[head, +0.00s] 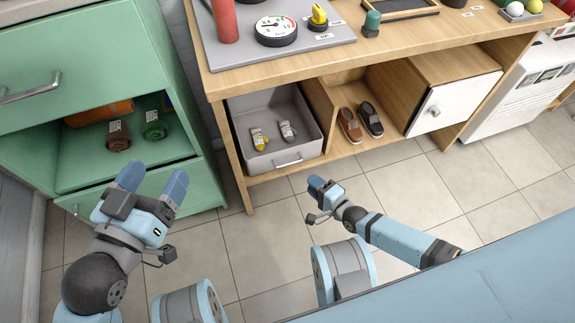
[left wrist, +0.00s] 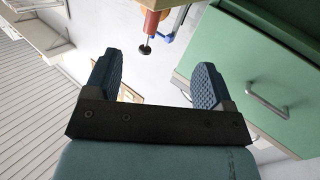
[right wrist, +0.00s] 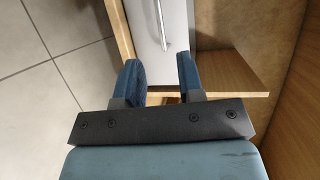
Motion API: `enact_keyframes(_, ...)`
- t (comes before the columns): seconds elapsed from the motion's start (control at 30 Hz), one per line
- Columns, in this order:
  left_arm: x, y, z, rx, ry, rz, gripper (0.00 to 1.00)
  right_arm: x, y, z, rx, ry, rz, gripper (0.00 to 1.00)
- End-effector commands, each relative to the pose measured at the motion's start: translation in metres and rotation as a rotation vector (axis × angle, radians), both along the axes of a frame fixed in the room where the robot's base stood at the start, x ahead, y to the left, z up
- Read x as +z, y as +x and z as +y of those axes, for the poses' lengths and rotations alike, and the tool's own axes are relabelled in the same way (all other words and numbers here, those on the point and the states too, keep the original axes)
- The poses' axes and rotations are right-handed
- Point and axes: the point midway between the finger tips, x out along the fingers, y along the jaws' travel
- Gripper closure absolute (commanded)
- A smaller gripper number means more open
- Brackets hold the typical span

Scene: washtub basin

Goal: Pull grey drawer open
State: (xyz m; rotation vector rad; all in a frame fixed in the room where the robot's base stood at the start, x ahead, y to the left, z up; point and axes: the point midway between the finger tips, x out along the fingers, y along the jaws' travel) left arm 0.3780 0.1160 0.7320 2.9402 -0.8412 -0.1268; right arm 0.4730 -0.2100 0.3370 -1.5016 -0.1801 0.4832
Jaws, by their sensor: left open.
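The grey drawer (head: 240,103) is an open-topped box in the left bay under the wooden workbench. It holds a yellow item (head: 259,138) and a grey item (head: 288,131). Its bar handle (head: 288,161) is on the front. In the right wrist view, a grey front panel (right wrist: 147,30) with a metal bar handle (right wrist: 163,22) lies ahead of the fingers. My right gripper (head: 318,186) is open and empty in front of and right of the drawer, apart from the handle. My left gripper (head: 153,177) is open and empty, in front of the green cabinet.
The green cabinet (head: 90,75) stands left, with brown and green rolls on its shelf. Right of the drawer are a pair of shoes (head: 360,123) and a white-doored cupboard (head: 453,104). The tiled floor (head: 260,240) before the bench is free.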

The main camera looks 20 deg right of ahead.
Motion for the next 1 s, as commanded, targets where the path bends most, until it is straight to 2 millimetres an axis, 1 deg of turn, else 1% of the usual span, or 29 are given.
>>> enact_keyframes(0.03,-0.004,0.002,0.001,0.000,0.013,-0.022,0.24,-0.005,0.011,0.005,-0.001,0.001,-0.003,0.65)
enact_keyframes(0.1,-0.004,0.005,0.003,0.001,0.032,-0.057,0.24,-0.008,0.025,0.012,0.000,0.001,-0.005,0.65)
enact_keyframes(0.3,-0.003,0.013,0.008,0.007,0.089,-0.158,0.24,-0.016,0.062,0.029,0.000,-0.002,-0.003,0.65)
enact_keyframes(0.5,-0.001,0.018,0.012,0.012,0.136,-0.234,0.24,-0.021,0.089,0.041,0.000,-0.002,-0.002,0.65)
enact_keyframes(0.7,0.004,0.021,0.013,0.016,0.150,-0.274,0.24,-0.021,0.100,0.046,0.000,-0.001,-0.002,0.65)
enact_keyframes(0.97,0.006,0.020,0.014,0.012,0.158,-0.282,0.24,-0.020,0.101,0.047,0.000,-0.002,-0.001,0.65)
enact_keyframes(1.0,0.006,0.020,0.014,0.012,0.160,-0.282,0.24,-0.020,0.101,0.047,0.000,-0.002,-0.001,0.72)
